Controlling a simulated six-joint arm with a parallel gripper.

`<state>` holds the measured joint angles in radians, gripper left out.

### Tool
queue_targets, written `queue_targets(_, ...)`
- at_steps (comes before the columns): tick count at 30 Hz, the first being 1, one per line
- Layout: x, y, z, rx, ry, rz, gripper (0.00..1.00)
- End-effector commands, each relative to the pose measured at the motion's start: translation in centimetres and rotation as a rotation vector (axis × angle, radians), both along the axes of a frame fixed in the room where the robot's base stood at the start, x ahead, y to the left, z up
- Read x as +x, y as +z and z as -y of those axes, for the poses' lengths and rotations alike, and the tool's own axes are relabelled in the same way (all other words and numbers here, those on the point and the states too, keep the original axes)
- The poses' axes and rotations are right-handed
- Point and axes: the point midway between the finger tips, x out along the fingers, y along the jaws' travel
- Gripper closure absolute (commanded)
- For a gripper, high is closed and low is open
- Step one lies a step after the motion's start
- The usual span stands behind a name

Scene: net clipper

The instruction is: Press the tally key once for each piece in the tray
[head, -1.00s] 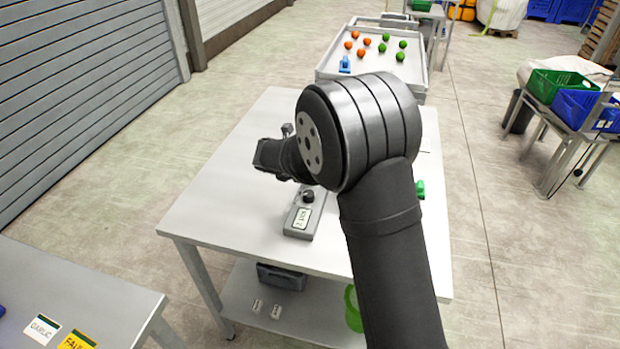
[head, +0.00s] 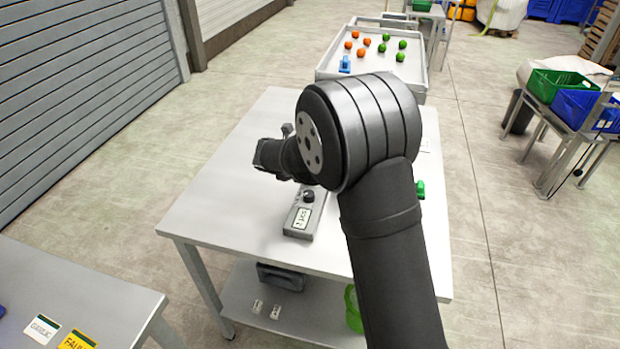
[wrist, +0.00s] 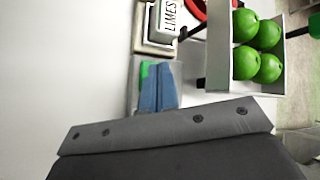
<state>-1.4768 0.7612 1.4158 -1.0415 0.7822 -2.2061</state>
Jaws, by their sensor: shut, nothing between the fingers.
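In the wrist view, several green round pieces (wrist: 258,45) sit in a white tray (wrist: 219,60) at the upper right. A stand with a "LIMES" label (wrist: 168,18) is left of it. A green part (wrist: 145,76), perhaps the tally key, shows partly behind the blue fingers of my gripper (wrist: 158,88). The fingers are together with nothing between them; whether they touch the green part I cannot tell. The dark end of my wrist is over the table's left half.
A grey box with a black knob and label (head: 302,218) stands on the white table (head: 225,190). A green object (head: 420,190) is near the right edge. A far tray (head: 420,80) holds orange and green balls. A red ring (wrist: 195,9) is near the LIMES stand.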

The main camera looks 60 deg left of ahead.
Motion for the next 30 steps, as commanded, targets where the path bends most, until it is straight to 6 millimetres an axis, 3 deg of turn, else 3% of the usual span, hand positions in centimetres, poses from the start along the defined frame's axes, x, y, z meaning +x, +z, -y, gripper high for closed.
queue_targets(30,0.03,-0.87,0.02,0.000,0.000,0.000,1.00)
